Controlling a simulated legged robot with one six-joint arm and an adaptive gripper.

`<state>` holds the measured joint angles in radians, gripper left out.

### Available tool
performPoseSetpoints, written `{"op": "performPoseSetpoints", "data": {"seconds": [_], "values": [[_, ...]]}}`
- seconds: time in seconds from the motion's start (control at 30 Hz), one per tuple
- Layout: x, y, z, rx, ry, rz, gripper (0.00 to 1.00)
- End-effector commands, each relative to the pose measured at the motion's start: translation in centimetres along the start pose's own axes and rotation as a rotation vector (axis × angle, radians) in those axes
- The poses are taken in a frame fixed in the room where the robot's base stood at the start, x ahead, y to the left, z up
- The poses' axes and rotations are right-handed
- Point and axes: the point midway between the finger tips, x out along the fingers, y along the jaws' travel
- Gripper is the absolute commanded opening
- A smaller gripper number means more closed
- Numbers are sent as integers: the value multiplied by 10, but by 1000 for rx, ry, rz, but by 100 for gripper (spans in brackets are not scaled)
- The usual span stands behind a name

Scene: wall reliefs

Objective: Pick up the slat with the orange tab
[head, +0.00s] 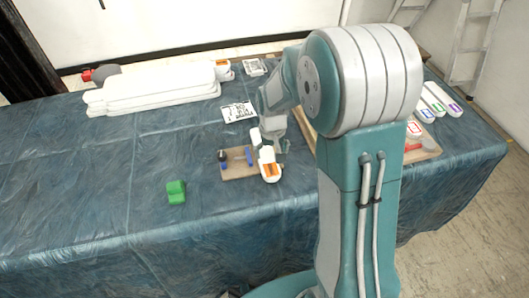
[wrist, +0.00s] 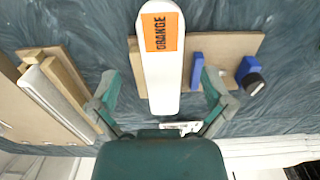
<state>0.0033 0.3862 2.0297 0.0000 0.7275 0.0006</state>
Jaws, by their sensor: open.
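The white slat with the orange tab (head: 269,168) lies at the edge of a small brown board on the blue-covered table. In the wrist view the slat (wrist: 160,80) runs upright through the picture, and its orange tab (wrist: 160,32) reads "ORANGE". My gripper (wrist: 160,80) is open, with one finger on each side of the slat and a gap on both sides. In the head view my gripper (head: 272,143) is over the slat's far part and partly hides it.
The small brown board (head: 240,175) carries blue pieces and a dark knob. A green block (head: 176,192) lies front left. Stacked white slats (head: 150,90) lie at the back left, with a printed card (head: 238,111) nearby. A wooden-edged tray (wrist: 45,100) is close to my left finger.

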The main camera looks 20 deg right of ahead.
Motion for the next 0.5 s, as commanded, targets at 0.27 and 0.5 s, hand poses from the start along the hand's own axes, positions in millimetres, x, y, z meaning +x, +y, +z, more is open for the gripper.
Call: {"op": "performPoseSetpoints", "data": {"seconds": [0.27,0.5], "values": [[28,0,0,0,0,0,100],[64,-2,-1,0,-2,0,100]]}}
